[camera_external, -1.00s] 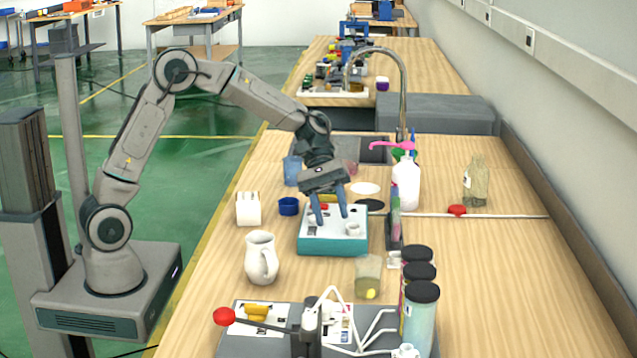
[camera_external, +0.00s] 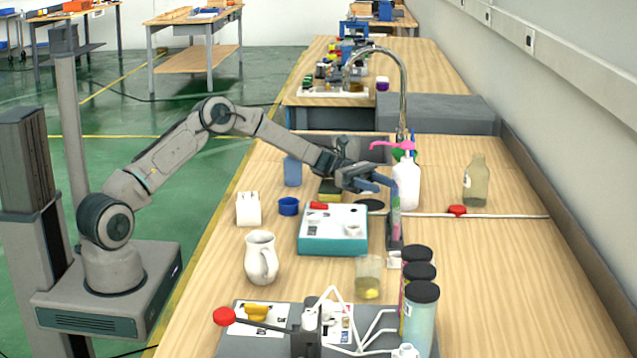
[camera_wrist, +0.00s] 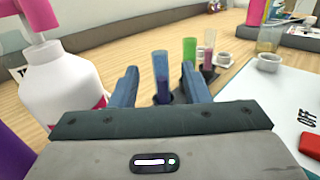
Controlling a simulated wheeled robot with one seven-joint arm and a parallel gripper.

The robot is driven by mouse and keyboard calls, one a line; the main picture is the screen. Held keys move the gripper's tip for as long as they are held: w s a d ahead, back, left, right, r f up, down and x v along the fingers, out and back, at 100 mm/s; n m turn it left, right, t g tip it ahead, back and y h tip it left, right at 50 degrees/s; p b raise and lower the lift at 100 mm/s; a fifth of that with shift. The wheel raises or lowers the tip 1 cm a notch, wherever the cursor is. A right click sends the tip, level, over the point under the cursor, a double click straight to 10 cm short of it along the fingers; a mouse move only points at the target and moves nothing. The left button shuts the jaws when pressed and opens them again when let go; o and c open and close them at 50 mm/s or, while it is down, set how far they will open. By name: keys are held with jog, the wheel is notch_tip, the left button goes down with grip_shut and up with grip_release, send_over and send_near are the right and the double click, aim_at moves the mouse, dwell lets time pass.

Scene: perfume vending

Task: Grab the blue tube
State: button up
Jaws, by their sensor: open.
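The blue tube (camera_wrist: 161,68) stands upright in a dark holder in the wrist view, and its lower part sits in the holder. A green tube (camera_wrist: 189,50) and a tube with dark purple content (camera_wrist: 208,60) stand behind it to the right. My gripper (camera_wrist: 160,82) is open, with one blue finger on each side of the blue tube in this view. Whether the fingers touch it, I cannot tell. In the external view my gripper (camera_external: 380,183) reaches rightward, level, at the tube holder (camera_external: 395,236); the blue tube is not clear there.
A white bottle with a pink pump (camera_external: 405,185) stands close to the right of my gripper; it also shows large at left in the wrist view (camera_wrist: 60,85). A teal-sided box (camera_external: 333,240) lies in front. A glass beaker (camera_external: 369,278) and tall black-capped cylinders (camera_external: 420,312) stand nearer.

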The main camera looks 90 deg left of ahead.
aim_at(395, 192)
jog(key=x, duration=0.6)
jog(key=shift+f+p, duration=0.2)
jog(key=shift+p, duration=0.15)
jog(key=shift+a, duration=0.1)
grip_shut()
